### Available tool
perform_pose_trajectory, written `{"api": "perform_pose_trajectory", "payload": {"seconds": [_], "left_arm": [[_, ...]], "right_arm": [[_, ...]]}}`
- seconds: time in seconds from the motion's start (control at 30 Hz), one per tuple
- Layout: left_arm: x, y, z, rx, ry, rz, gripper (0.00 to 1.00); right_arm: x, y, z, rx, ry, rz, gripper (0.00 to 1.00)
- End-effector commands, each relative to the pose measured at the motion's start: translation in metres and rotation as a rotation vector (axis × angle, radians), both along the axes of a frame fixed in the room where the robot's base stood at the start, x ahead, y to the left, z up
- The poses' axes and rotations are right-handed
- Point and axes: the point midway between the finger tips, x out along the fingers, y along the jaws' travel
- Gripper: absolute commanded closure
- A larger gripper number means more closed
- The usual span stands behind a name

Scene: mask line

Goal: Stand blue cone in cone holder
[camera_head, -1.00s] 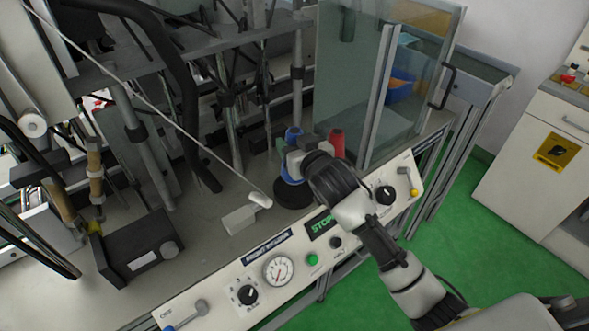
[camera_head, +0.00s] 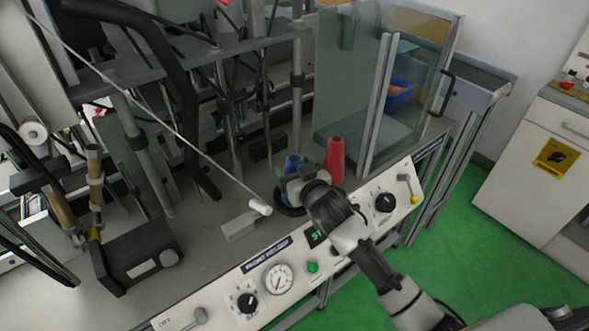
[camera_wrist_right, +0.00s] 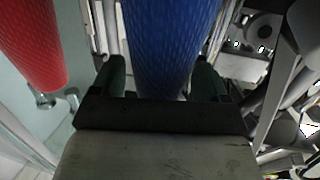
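The blue cone (camera_head: 292,164) is upright at my right gripper (camera_head: 303,178). In the wrist view the blue cone (camera_wrist_right: 170,45) fills the space between the two dark fingers, which press close to both its sides. The cone holder, a round black base (camera_head: 284,204), shows only in part below the gripper; the cone's foot is hidden, so I cannot tell whether it rests in the holder. A red cone (camera_head: 335,160) stands upright just right of the blue one, apart from it. My left gripper is not in view.
A glass-walled case (camera_head: 350,100) stands behind the red cone. The control panel (camera_head: 277,280) runs along the front edge. A black box (camera_head: 140,257) and machine posts stand at the left.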

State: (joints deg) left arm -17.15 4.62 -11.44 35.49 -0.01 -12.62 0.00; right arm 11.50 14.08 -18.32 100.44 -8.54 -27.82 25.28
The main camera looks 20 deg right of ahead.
Motion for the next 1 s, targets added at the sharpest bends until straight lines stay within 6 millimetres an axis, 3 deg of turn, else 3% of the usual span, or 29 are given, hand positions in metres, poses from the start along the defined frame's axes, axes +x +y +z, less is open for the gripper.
{"api": "perform_pose_trajectory", "payload": {"seconds": [0.37, 0.57, 0.8, 1.0], "left_arm": [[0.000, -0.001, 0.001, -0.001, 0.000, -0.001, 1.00], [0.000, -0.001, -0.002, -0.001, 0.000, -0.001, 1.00], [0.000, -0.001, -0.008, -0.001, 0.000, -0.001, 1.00], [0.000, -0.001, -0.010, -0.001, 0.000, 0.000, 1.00]], "right_arm": [[-0.002, 0.000, 0.002, 0.000, 0.001, 0.000, 0.21], [-0.032, -0.005, 0.006, 0.000, 0.001, 0.002, 0.21], [-0.083, -0.013, 0.013, 0.001, 0.002, 0.000, 0.21], [-0.110, -0.018, 0.018, 0.000, 0.001, 0.000, 0.21]]}}
